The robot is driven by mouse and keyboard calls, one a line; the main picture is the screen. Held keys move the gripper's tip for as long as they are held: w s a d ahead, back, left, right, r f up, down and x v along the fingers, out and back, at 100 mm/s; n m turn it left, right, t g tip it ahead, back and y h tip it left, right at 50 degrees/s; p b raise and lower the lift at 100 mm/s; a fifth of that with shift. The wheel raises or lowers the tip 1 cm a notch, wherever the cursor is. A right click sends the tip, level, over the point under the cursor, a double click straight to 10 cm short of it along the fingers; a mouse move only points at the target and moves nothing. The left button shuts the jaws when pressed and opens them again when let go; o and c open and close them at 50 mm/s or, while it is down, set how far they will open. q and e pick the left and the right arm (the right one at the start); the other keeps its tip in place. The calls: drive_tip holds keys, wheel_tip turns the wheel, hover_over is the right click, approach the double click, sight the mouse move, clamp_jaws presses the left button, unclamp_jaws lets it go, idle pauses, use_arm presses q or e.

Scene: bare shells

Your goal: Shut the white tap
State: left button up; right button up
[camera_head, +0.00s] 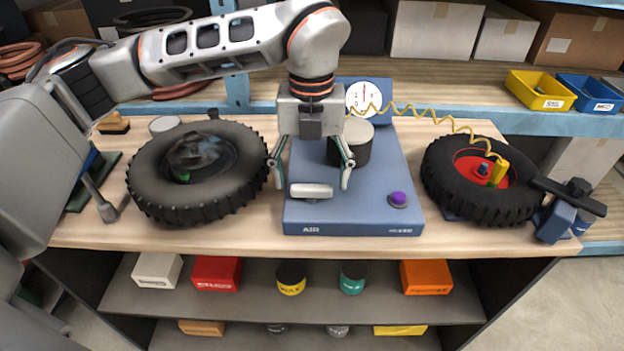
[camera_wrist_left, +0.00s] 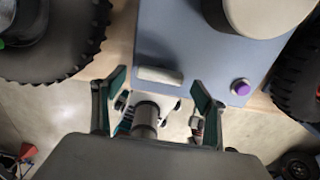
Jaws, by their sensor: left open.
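The white tap (camera_head: 311,190) is a short white bar handle on the front left of the blue air unit (camera_head: 350,216), lying crosswise. It also shows in the left wrist view (camera_wrist_left: 160,75), just beyond and between my fingertips. My left gripper (camera_head: 310,178) is open, with one finger on each side of the tap in the head view. Nothing is between its fingers that I can see held; whether it touches the tap I cannot tell. My right gripper is not in view.
A purple button (camera_head: 398,199) sits on the unit's right front. A black tyre (camera_head: 160,185) lies to the left. Another tyre with a red hub (camera_head: 448,177) lies to the right, joined to a yellow coiled hose (camera_head: 440,112).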

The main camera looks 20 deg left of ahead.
use_arm(q)
drive_tip(key=shift+f, duration=0.85)
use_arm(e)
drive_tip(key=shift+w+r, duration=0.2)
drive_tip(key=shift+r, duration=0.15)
use_arm(q)
drive_tip(key=c, duration=1.1)
